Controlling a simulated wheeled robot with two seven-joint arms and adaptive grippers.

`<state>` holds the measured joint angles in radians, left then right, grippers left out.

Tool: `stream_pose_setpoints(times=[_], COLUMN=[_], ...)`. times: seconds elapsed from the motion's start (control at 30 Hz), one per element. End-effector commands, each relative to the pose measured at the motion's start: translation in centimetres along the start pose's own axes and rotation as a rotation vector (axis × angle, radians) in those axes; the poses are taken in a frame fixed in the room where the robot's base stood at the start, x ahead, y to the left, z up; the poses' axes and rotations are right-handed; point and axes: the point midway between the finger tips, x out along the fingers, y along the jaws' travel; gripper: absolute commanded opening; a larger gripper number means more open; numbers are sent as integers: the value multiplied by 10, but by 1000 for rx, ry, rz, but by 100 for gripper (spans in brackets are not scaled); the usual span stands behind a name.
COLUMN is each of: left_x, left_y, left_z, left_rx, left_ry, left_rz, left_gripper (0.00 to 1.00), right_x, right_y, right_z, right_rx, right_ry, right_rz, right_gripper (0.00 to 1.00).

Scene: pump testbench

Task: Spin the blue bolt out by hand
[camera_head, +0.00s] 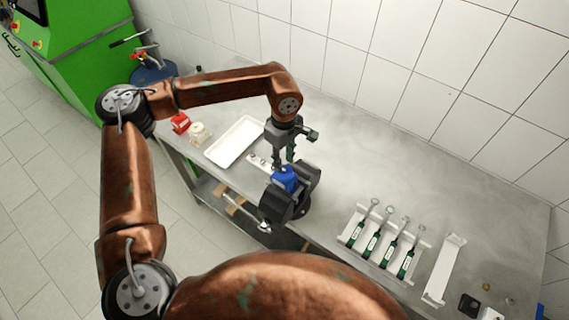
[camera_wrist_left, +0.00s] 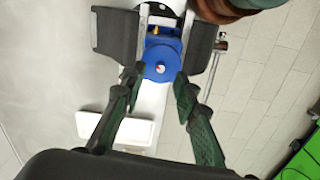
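The blue pump (camera_head: 286,178) sits between two black blocks near the bench's front edge. In the left wrist view its round blue face (camera_wrist_left: 161,66) shows a small pale, reddish centre; whether that is the blue bolt I cannot tell. My left gripper (camera_head: 284,160) is just above the pump, pointing down at it. The left wrist view shows its two green-padded fingers (camera_wrist_left: 159,80) spread apart, one on each side of the round blue face, with nothing clearly held between them. No right gripper is visible.
A white tray (camera_head: 235,142) and a red item (camera_head: 180,122) lie behind the pump to the left. Several green-handled wrenches (camera_head: 380,240) rest on a white rack at right, beside an empty white holder (camera_head: 444,270). Bare bench top (camera_head: 385,175) lies behind them.

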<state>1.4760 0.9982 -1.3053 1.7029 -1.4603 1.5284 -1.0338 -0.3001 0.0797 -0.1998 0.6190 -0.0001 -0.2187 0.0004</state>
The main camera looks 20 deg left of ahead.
Motion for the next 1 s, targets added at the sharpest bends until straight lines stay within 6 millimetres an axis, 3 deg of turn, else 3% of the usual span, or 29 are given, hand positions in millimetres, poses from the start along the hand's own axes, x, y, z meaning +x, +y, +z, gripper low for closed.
stream_pose_setpoints(times=[0.23,0.57,1.0], left_x=[27,31,31], left_y=[-1,-2,-2], left_z=[0,-1,-1], left_rx=[-2,-3,-4], left_ry=[-2,-2,-2], left_rz=[-1,0,0], left_gripper=[28,28,0], right_x=[-7,-7,-7], right_y=[0,0,0], right_z=[-1,-1,-1], right_rx=[0,0,0], right_ry=[0,0,0], right_rz=[0,0,0], right_gripper=[36,36,36])
